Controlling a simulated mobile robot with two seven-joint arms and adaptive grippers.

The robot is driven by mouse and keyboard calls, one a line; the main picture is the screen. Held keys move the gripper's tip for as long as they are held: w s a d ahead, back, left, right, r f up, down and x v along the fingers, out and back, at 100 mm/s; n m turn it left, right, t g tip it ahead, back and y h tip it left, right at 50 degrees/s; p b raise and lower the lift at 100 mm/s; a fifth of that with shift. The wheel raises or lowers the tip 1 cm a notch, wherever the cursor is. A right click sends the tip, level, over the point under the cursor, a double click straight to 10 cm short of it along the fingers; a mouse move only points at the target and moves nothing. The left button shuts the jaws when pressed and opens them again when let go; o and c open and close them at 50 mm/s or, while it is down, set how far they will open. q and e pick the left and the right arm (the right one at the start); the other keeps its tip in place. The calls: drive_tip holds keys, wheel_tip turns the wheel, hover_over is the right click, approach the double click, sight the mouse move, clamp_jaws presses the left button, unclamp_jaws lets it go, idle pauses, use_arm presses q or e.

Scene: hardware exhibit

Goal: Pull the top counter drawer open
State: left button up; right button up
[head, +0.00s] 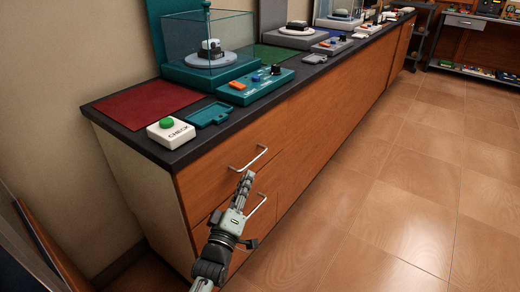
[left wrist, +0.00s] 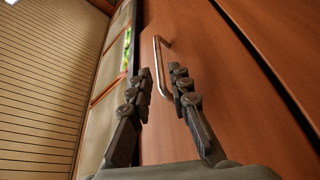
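The wooden top drawer (head: 213,176) is at the near end of the counter, and its front looks flush with the cabinet. Its silver bar handle (head: 249,160) shows just above my left gripper (head: 246,176) in the head view. In the left wrist view the handle (left wrist: 158,68) appears between the two dark fingers of my left gripper (left wrist: 161,72). The fingers are apart, with gaps beside the bar. I cannot tell how deep the bar sits between them. A lower drawer handle (head: 258,206) is partly behind the gripper. My right gripper is not in view.
The dark countertop (head: 175,152) holds a white box with a green button (head: 170,132), a teal tray (head: 211,115), a red mat (head: 148,100) and a glass case (head: 208,38). The tiled floor (head: 390,180) to the right is clear.

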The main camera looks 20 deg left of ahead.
sight(254, 159)
use_arm(q)
drive_tip(key=shift+x, duration=3.9)
drive_tip(key=shift+r, duration=0.1)
clamp_jaws()
